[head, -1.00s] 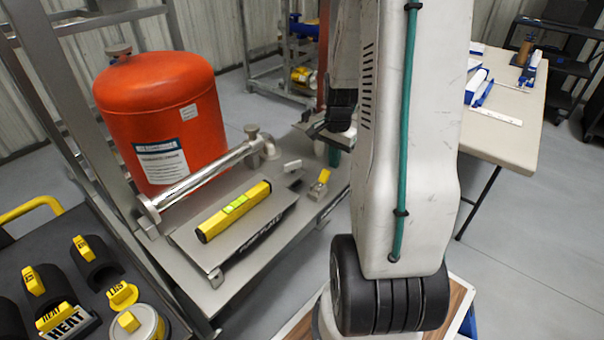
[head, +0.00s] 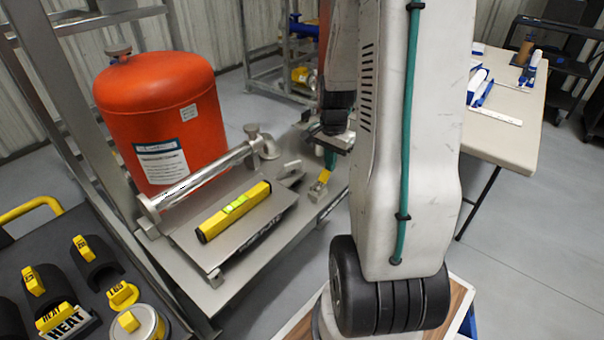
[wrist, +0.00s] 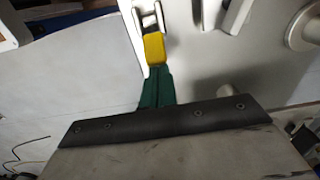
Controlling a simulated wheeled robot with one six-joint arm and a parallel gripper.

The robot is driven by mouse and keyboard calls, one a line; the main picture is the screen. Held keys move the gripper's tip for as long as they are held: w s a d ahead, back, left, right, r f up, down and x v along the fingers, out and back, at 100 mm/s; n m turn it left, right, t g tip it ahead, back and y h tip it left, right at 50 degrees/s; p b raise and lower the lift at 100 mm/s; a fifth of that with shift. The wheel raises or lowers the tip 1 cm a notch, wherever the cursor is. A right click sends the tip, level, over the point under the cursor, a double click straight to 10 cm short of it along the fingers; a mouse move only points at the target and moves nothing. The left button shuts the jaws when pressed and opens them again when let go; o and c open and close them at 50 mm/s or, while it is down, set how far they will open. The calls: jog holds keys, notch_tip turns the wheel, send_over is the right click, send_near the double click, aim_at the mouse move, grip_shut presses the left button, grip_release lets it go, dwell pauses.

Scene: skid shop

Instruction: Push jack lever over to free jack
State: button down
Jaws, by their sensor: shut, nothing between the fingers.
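A small metal bracket (head: 317,189) with a yellow piece (head: 324,176) on it stands near the right end of the steel skid deck. A green part (head: 330,158) shows just behind it, partly hidden below my gripper. In the wrist view the bracket (wrist: 148,18), yellow piece (wrist: 155,48) and green part (wrist: 155,88) appear in one line. I cannot tell which part is the jack lever. My gripper (head: 335,140) is shut and empty above the green part. In the wrist view its dark edge (wrist: 165,122) overlaps the green part's lower end; contact is unclear.
A grey metal fitting (head: 290,173) sits left of the bracket. A yellow level (head: 234,211) lies on a plate beside a steel pipe (head: 205,176) and an orange tank (head: 160,115). A beige table (head: 500,130) stands at right. Grey floor lies between skid and table.

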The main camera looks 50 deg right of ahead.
jog(key=shift+s+a, duration=0.1)
jog(key=shift+a, duration=0.6)
jog(key=shift+s+a, duration=0.1)
jog(key=shift+a, duration=1.1)
jog(key=shift+a, duration=0.7)
notch_tip(320, 180, up, 7)
jog(key=d, duration=0.1)
dwell(0.7)
